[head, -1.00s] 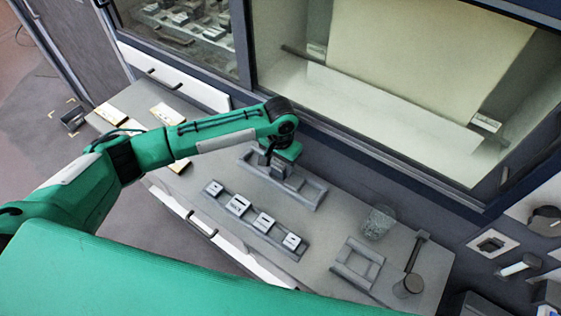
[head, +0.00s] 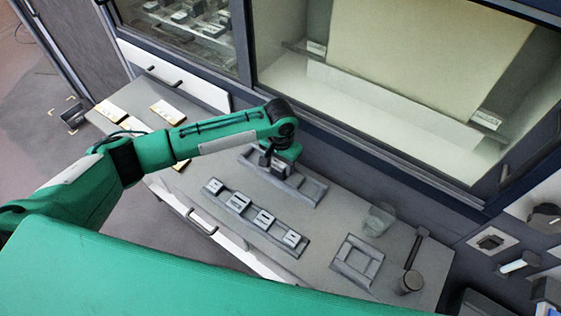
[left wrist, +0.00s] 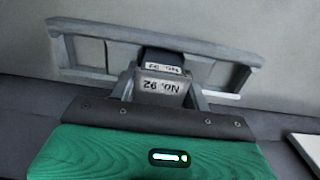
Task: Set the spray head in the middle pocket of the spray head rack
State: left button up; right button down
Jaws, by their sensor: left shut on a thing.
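The spray head (left wrist: 163,85) is a dark grey block with a light label reading "No. 92", upside down in the left wrist view. My left gripper (head: 277,165) is shut on it; its fingers show on both sides of the block in the left wrist view (left wrist: 168,95). The spray head rack (head: 312,190) is a long grey open frame with dividers, near the cabinet. It also shows in the left wrist view (left wrist: 88,48), behind the block. The block is over the rack's middle stretch and hides part of it. I cannot tell whether it touches the rack. My right gripper is not in view.
A second grey rack (head: 252,232) with several labelled blocks lies in front. A square grey frame (head: 345,273), a clear glass (head: 378,219) and a dark round-ended tool (head: 411,282) are at right. Cards (head: 110,110) lie at left. The cabinet (head: 400,165) borders the bench's back.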

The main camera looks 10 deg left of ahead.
pick_arm(q)
jog(key=shift+f, duration=0.45)
jog(key=o, duration=1.3)
notch_tip(320, 180, up, 14)
jog(key=b, duration=0.3)
jog(key=shift+f, duration=0.1)
